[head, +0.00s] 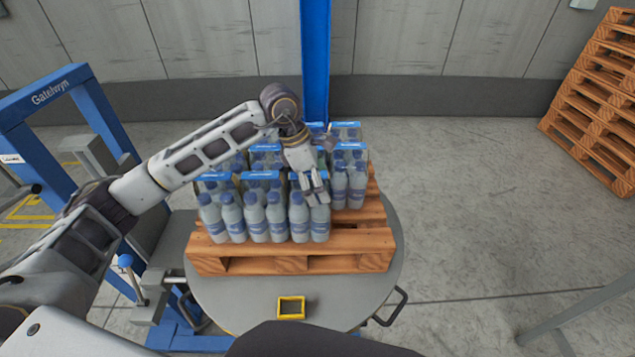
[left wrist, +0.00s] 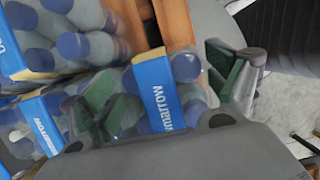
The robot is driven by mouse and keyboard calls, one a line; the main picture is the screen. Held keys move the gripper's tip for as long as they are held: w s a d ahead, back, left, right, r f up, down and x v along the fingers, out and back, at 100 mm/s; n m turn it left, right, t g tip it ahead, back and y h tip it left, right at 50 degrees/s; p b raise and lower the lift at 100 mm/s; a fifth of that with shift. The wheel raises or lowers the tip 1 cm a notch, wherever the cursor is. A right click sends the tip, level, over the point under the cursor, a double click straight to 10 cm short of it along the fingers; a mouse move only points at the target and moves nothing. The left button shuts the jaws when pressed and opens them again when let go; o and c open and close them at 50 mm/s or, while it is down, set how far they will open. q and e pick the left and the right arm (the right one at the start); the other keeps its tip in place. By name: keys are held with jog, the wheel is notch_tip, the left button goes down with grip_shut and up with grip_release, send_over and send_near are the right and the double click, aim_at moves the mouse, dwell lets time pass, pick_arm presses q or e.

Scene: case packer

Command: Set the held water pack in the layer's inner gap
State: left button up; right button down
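My left gripper (head: 314,190) is over the front row of water packs on the wooden pallet (head: 345,262). Its green-padded fingers (left wrist: 168,90) lie on both sides of a water pack with a blue label band (left wrist: 163,95) and appear shut on it. In the head view this pack (head: 309,222) is upright at the right end of the front row, beside its neighbour pack (head: 264,220). Its bottle bottoms look about level with the neighbour's; I cannot tell whether it rests on the slats. The hand hides part of its top. My right gripper is in neither view.
More packs stand behind, including one at the right (head: 349,180). Bare slats show at the pallet's front right. The pallet is on a round grey turntable (head: 225,295) with a yellow-framed plate (head: 291,308). A blue post (head: 315,60) rises behind; a blue frame (head: 85,100) stands left.

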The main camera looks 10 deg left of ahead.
pick_arm(q)
jog(key=shift+w+a, duration=0.15)
jog(key=shift+w, duration=0.05)
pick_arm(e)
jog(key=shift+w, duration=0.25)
pick_arm(q)
jog(key=shift+s, duration=0.1)
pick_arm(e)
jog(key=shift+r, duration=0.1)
pick_arm(q)
jog(key=shift+v, duration=0.8)
jog(key=b+v, duration=0.1)
jog(key=v, duration=0.7)
jog(key=shift+r, duration=0.15)
jog(key=shift+v, duration=1.05)
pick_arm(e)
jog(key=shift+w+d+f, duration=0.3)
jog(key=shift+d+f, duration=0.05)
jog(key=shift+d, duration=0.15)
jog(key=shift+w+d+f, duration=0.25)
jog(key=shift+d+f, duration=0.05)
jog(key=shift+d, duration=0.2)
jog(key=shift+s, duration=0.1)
